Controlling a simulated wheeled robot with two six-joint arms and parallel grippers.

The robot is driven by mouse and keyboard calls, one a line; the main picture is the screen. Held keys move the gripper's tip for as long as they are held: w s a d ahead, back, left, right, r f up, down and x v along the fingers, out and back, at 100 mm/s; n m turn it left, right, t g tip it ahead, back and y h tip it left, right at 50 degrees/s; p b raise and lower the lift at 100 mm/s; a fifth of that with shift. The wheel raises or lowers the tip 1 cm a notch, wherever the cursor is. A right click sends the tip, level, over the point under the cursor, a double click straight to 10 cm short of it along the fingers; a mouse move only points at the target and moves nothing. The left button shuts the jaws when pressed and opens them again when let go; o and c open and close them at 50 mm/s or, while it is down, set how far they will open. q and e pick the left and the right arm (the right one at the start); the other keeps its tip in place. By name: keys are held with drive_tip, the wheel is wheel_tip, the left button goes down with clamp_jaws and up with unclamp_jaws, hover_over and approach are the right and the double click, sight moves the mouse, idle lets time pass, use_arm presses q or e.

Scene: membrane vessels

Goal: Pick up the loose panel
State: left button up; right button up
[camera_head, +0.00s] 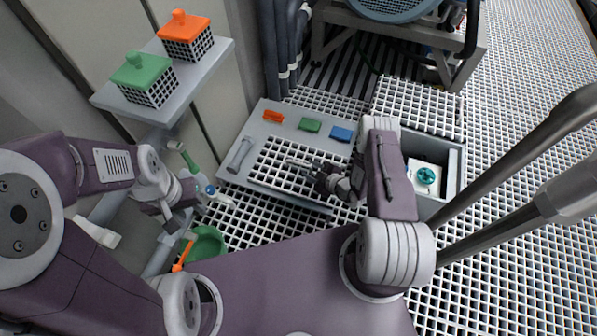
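A square grating panel (417,106) lies behind an open recess that holds a teal round knob (426,181). It looks like the loose panel, but its pattern resembles the floor grating and I cannot be sure. My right gripper (303,164) is over a grey-framed board, pointing left, apart from this panel. Its fingers are too small to tell open from shut.
A shelf (219,62) at left holds green-topped (145,79) and orange-topped (186,36) cages. A green bowl (207,243) sits below my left gripper. Dark pipes stand beyond; open grating floor lies right.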

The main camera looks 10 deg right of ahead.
sight(301, 165)
drive_tip(key=b+x, duration=0.4)
drive_tip(key=shift+a+f, duration=0.25)
drive_tip(key=shift+f, duration=0.05)
drive_tip(key=shift+w+a, duration=0.15)
drive_tip(key=shift+w, duration=0.2)
drive_tip(key=shift+r, duration=0.1)
clamp_jaws()
idle(0.6)
